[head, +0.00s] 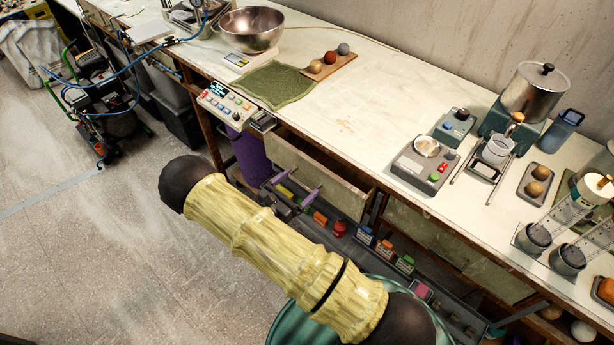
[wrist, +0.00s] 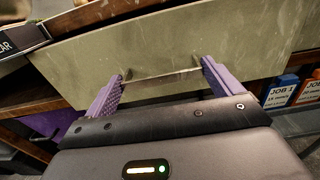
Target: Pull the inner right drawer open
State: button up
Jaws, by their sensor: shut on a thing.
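A grey-green drawer front (head: 318,178) sits under the workbench, left of the middle. A dark gap shows between its top edge and the bench top, so the drawer stands partly out. My gripper (head: 298,186), with purple fingers, is at its front face. In the wrist view the drawer front (wrist: 225,42) fills the upper part, and its thin metal bar handle (wrist: 160,79) runs between the fingers of my gripper (wrist: 161,76). The gripper is shut on the handle. My arm hides part of the space below the drawer in the head view.
Another drawer front (head: 445,240) lies flush under the bench to the right. Labelled bins (head: 385,248) stand on a shelf below. A control panel (head: 226,104) sits at the bench's front edge. Open floor (head: 90,260) lies to the left.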

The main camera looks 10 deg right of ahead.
jog(key=b+v, duration=0.1)
jog(key=v, duration=1.9)
jog(key=shift+s+a, duration=0.15)
jog(key=shift+a, duration=0.15)
jog(key=shift+r, duration=0.1)
jog(key=o, duration=1.1)
jog(key=b+v, duration=0.3)
jog(key=v, duration=1.4)
jog(key=shift+a, duration=0.2)
jog(key=shift+s, duration=0.1)
